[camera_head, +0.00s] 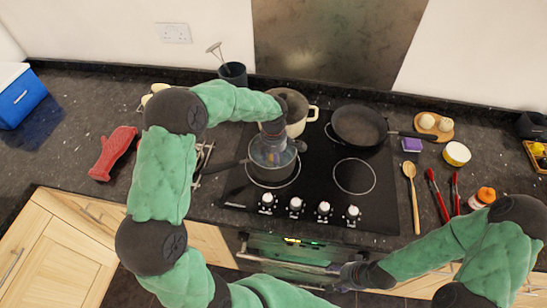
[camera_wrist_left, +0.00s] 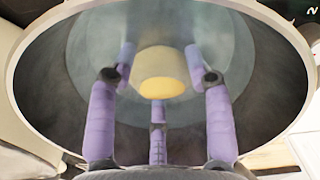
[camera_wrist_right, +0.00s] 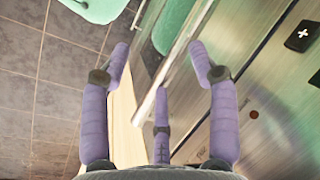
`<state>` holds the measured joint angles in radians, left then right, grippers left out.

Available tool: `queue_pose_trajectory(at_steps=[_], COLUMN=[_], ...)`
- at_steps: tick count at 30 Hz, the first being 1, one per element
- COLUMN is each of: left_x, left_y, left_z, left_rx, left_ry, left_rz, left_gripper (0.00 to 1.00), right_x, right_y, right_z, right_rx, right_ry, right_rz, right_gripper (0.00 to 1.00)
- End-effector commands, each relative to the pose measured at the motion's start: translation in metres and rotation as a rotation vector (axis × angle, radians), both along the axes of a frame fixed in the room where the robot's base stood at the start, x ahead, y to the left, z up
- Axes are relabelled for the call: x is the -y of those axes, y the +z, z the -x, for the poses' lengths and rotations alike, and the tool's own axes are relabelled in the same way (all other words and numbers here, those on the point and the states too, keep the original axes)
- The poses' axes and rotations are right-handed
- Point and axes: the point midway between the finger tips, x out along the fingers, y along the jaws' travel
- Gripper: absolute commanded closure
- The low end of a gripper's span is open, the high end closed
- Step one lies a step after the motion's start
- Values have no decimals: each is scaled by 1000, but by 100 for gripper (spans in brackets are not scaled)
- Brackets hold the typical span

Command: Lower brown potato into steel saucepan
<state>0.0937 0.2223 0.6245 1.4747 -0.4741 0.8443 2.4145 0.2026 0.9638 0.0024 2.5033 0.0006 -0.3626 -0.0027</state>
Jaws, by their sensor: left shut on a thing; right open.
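The steel saucepan (camera_head: 257,176) stands on the front left ring of the hob, its dark handle pointing left. In the left wrist view its rim and inner wall (camera_wrist_left: 85,75) surround my left gripper (camera_wrist_left: 160,85). The left gripper is shut on the potato (camera_wrist_left: 162,72), which looks yellowish-brown and shows between the purple fingers inside the pan. Whether the potato touches the bottom cannot be told. In the head view my left arm hides the potato. My right gripper (camera_wrist_right: 160,75) is open and empty, low in front of the oven.
A cream pot (camera_head: 297,127) stands close behind the saucepan, and a dark frying pan (camera_head: 358,126) stands at the back right. Hob knobs (camera_head: 296,207) line the front. The oven's handle bar (camera_wrist_right: 175,70) is near my right gripper. A red mitt (camera_head: 113,153) lies left.

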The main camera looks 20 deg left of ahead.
Motion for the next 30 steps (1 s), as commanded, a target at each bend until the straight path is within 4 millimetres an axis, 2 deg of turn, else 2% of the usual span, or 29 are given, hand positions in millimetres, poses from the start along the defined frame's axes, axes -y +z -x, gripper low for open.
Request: queue_pose_trajectory(at_steps=[2, 3, 5, 6, 15, 19, 23, 30], left_x=[0, 0, 0, 0, 0, 0, 0, 0], left_y=[0, 0, 0, 0, 0, 6, 24, 71], left_z=[0, 0, 0, 0, 0, -1, -1, -1], left_rx=[0, 0, 0, 0, 0, 2, 4, 4], left_ry=[0, 0, 0, 0, 0, 0, 1, 0], left_rz=[0, 0, 0, 0, 0, 0, -1, 1], left_gripper=[83, 44, 27, 22, 22, 22, 22, 22], right_x=[0, 0, 0, 0, 0, 0, 0, 0], right_y=[0, 0, 0, 0, 0, 0, 0, 0], right_z=[0, 0, 0, 0, 0, 0, 0, 0], right_rx=[0, 0, 0, 0, 0, 0, 0, 0], right_ry=[0, 0, 0, 0, 0, 0, 0, 0], right_rz=[0, 0, 0, 0, 0, 0, 0, 0], right_gripper=[39, 39, 39, 39, 39, 39, 39, 39])
